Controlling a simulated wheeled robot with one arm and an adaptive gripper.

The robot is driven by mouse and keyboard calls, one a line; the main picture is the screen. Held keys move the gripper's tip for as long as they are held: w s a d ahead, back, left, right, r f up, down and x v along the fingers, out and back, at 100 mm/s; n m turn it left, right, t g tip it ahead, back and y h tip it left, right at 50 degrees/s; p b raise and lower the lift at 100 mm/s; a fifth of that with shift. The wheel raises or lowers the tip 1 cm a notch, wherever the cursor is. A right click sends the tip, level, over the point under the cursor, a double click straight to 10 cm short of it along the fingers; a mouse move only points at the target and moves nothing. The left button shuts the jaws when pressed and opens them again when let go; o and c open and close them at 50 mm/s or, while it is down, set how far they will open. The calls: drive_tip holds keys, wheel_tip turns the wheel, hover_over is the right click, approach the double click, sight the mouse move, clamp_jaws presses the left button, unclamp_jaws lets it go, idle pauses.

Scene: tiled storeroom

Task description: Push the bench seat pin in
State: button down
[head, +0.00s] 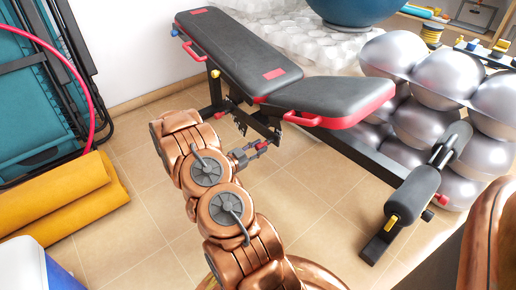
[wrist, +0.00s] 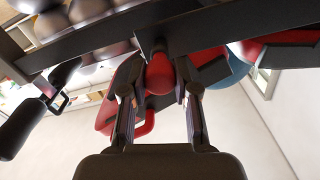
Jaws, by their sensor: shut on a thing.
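The weight bench has a black backrest (head: 232,50) and a black seat (head: 335,97) with red edging, on a dark frame. My gripper (head: 256,149) is low beside the frame, under the joint between backrest and seat. In the wrist view my gripper (wrist: 160,82) has its two fingers on either side of a red rounded knob, the seat pin (wrist: 160,72), and is shut on it. The pin's knob sits against the dark frame bar above it. Its shaft is hidden, so how deep it sits cannot be told.
Silver balls (head: 446,80) are stacked right of the bench, with a blue ball (head: 355,8) behind. Rolled yellow mats (head: 62,200) and folded teal chairs (head: 30,110) stand at the left. Padded leg rollers (head: 412,196) project at the bench's front. Tiled floor left of the bench is clear.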

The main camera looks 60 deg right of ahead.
drive_tip(key=shift+a+p, duration=0.1)
drive_tip(key=shift+p, duration=0.25)
drive_tip(key=shift+w+a+p, duration=0.25)
drive_tip(key=shift+p, duration=0.8)
drive_tip(key=shift+a+r+p, duration=0.1)
drive_tip(key=shift+p, duration=0.3)
drive_tip(key=shift+a+p, duration=0.1)
drive_tip(key=shift+p, duration=0.6)
drive_tip(key=c, duration=0.9)
unclamp_jaws()
drive_tip(key=shift+s, duration=0.1)
drive_tip(key=shift+o, duration=0.2)
drive_tip(key=v, duration=1.2)
